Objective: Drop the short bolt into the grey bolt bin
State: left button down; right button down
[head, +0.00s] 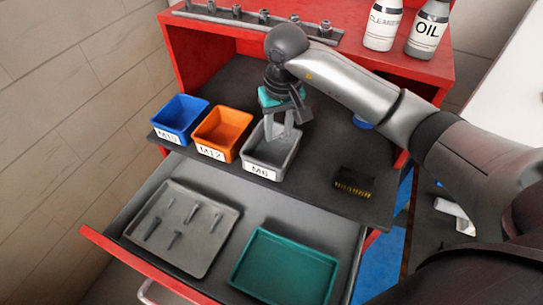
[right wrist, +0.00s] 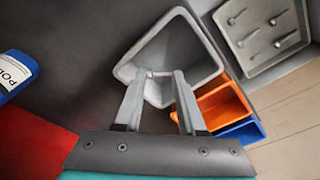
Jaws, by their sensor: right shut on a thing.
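The grey bolt bin (head: 262,158), labelled M6, stands at the right end of a row of three bins. My right gripper (head: 280,136) points down over it, with the fingertips at or just inside its opening. In the right wrist view the grey bin (right wrist: 206,62) lies behind the fingertips (right wrist: 161,76). The fingers are nearly together on a small, light piece, the short bolt (right wrist: 160,73), of which only a little shows between the tips. I cannot tell how far it is above the bin floor. My left gripper is not in view.
An orange M12 bin (head: 222,131) and a blue bin (head: 180,117) stand left of the grey one. In the open drawer below are a grey tray (head: 195,255) with several bolts and an empty green tray (head: 285,268). Bottles, including OIL (head: 427,30), stand on the red top.

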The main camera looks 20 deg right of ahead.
jog(key=shift+f, duration=0.6)
jog(key=shift+c, duration=2.1)
grip_release()
notch_tip(320, 180, up, 15)
jog(key=s, duration=0.1)
jog(key=shift+s+r, duration=0.15)
jog(key=shift+s, duration=0.25)
jog(key=shift+a, duration=0.15)
